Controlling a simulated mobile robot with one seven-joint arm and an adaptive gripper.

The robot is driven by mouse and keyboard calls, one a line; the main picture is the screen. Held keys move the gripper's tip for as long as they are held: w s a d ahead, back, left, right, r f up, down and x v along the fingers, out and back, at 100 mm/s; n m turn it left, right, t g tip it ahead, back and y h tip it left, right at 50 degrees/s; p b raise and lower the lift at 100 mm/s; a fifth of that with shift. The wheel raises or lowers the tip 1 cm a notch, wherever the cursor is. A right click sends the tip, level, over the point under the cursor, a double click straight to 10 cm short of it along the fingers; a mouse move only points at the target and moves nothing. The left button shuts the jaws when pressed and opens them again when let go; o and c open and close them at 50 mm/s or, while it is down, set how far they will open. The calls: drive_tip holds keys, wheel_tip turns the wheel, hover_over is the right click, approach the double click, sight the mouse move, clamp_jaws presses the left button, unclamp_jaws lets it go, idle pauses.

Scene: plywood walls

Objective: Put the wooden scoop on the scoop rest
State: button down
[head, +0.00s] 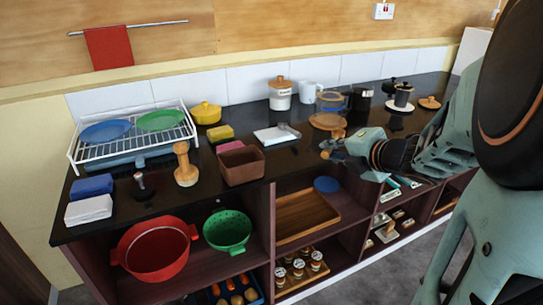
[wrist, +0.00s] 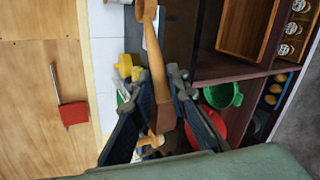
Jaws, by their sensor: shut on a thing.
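My gripper (head: 334,147) is above the counter's front edge, right of the brown box. In the head view only a small part of the scoop (head: 338,133) shows at the fingertips. I cannot tell for certain which thing is the scoop rest. A round wooden board (head: 325,121) lies just behind the gripper, and a white flat tray (head: 272,137) lies to its left.
A brown box (head: 241,167), wooden mallet-like piece (head: 186,168) and dish rack (head: 130,140) stand to the left. A white canister (head: 280,97), mugs (head: 307,93) and a glass pot (head: 331,101) line the back. Bare dark counter shows between them. Shelves below hold a red colander (head: 155,252).

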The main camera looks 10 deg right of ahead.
drive_tip(key=shift+w+a+f+b, duration=1)
drive_tip(key=shift+w+a+f, duration=0.25)
drive_tip(key=shift+a+f, duration=0.65)
drive_tip(key=shift+w+a+f+b, duration=0.95)
drive_tip(key=shift+w+a+f, duration=0.5)
drive_tip(key=shift+f, duration=0.8)
drive_tip(key=shift+w+a+f+b, duration=1.05)
drive_tip(key=shift+a+f, duration=0.8)
drive_tip(key=shift+f, duration=0.2)
drive_tip(key=shift+f, duration=0.15)
drive_tip(key=c, duration=1.9)
unclamp_jaws()
